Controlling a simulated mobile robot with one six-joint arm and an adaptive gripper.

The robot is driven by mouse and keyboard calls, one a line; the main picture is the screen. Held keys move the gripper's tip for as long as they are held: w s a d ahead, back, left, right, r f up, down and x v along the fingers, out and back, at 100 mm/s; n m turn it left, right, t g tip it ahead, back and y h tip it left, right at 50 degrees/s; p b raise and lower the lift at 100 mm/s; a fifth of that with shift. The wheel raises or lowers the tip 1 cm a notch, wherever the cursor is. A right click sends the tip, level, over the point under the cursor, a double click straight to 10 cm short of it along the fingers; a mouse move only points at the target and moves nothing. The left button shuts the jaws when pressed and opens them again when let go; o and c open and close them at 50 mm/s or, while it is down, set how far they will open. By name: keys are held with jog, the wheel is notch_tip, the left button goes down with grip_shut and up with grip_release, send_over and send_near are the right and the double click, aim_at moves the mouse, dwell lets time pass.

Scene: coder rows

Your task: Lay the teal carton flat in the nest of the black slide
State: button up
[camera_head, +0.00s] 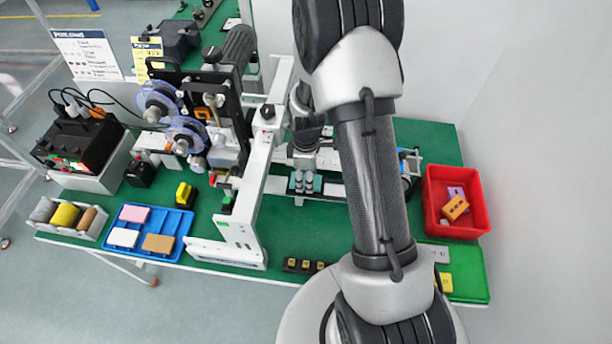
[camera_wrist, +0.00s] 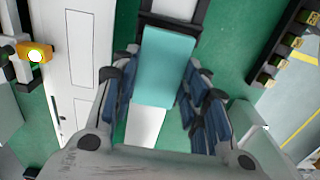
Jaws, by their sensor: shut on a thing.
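The teal carton (camera_wrist: 166,62) is between the two blue-grey padded fingers of my gripper (camera_wrist: 161,80) in the wrist view. The gripper is shut on it, one finger against each side. The carton's broad face is toward the camera. A black frame that looks like the slide (camera_wrist: 172,21) shows behind the carton's far end. The carton and the gripper hide most of it, so I cannot tell whether the carton touches the nest. In the head view my gripper (camera_head: 306,135) is partly hidden behind my arm, and I cannot make out the carton there.
A white machine frame (camera_head: 247,195) stands left of my gripper. A red bin (camera_head: 435,205) with orange and purple pieces is at the right. A blue tray (camera_head: 183,220) is at the left.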

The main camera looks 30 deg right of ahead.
jog(key=shift+f+b, duration=0.55)
dwell(0.6)
jog(key=o, duration=0.8)
notch_tip(320, 180, up, 12)
dwell(0.6)
